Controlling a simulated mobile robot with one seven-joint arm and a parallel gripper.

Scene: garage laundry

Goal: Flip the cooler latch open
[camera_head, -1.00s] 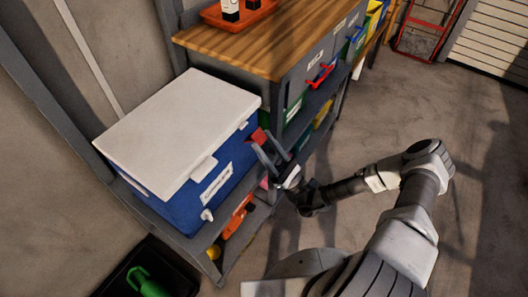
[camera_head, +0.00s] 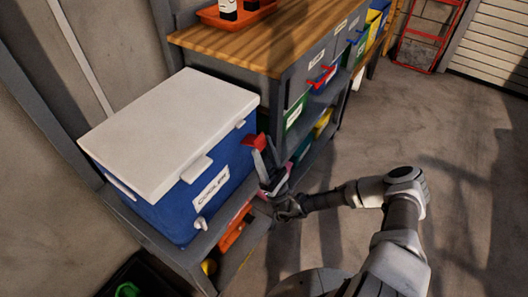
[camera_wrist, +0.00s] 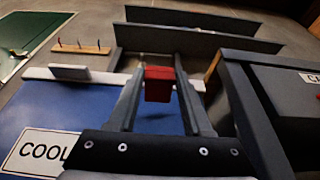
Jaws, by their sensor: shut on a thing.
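The blue cooler (camera_head: 168,215) with a white lid (camera_head: 165,125) sits on a grey shelf at left, lid down. White tabs hang from the lid's front edge, one near the middle (camera_head: 196,169) and one near the right end (camera_head: 241,124). The wrist view shows a white tab (camera_wrist: 70,72) left of my fingers. My gripper (camera_head: 262,152) is at the cooler's right front. Its fingers are shut on a small red block (camera_wrist: 158,84), in front of the blue wall. I cannot tell whether the block touches the cooler. It hides part of the lid edge.
A grey cabinet (camera_wrist: 245,110) with a wooden top (camera_head: 250,45) stands close on the right of the cooler. Its shelves hold coloured bins. A white spout (camera_head: 201,225) sticks out low on the cooler. The floor in front is open.

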